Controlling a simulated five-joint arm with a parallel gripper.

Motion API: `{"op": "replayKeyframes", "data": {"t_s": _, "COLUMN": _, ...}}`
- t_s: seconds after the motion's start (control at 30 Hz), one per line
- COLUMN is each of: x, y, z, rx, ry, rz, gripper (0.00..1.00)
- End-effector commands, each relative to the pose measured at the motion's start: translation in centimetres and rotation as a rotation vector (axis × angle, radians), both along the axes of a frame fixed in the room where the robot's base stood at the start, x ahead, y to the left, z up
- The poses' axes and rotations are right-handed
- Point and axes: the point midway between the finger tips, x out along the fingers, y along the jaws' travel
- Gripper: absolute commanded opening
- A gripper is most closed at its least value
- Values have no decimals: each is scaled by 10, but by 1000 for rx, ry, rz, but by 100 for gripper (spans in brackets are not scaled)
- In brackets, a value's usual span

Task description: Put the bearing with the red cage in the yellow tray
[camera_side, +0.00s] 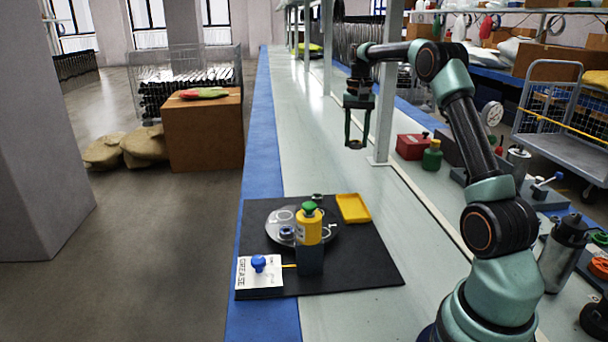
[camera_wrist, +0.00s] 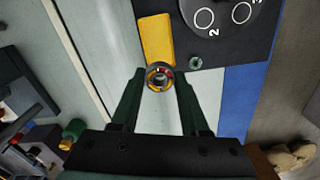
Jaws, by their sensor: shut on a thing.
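My gripper (camera_side: 357,142) is raised well above the bench, with its fingers pointing down. In the wrist view my gripper (camera_wrist: 160,78) is shut on a ring-shaped bearing (camera_wrist: 159,84) at the fingertips. Red and yellowish tones show inside the ring. In the side view the bearing is small and dark between the fingertips. The yellow tray (camera_side: 354,208) lies on the black mat and looks empty. It also shows in the wrist view (camera_wrist: 156,38), just beyond the bearing in the picture. The bearing is held apart from the tray.
A post (camera_side: 385,95) stands close behind my gripper.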

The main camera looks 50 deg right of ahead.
Motion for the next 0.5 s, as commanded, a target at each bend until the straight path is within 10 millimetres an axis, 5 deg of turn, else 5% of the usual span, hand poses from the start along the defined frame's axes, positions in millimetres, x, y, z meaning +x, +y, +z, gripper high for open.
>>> {"op": "replayKeyframes", "data": {"t_s": 0.17, "x": -2, "y": -8, "z": -20, "rx": 3, "ry": 3, "rz": -1, "gripper": 0}}
{"op": "replayKeyframes", "data": {"t_s": 0.5, "x": -3, "y": -7, "z": -102, "rx": 4, "ry": 5, "rz": 0, "gripper": 0}}
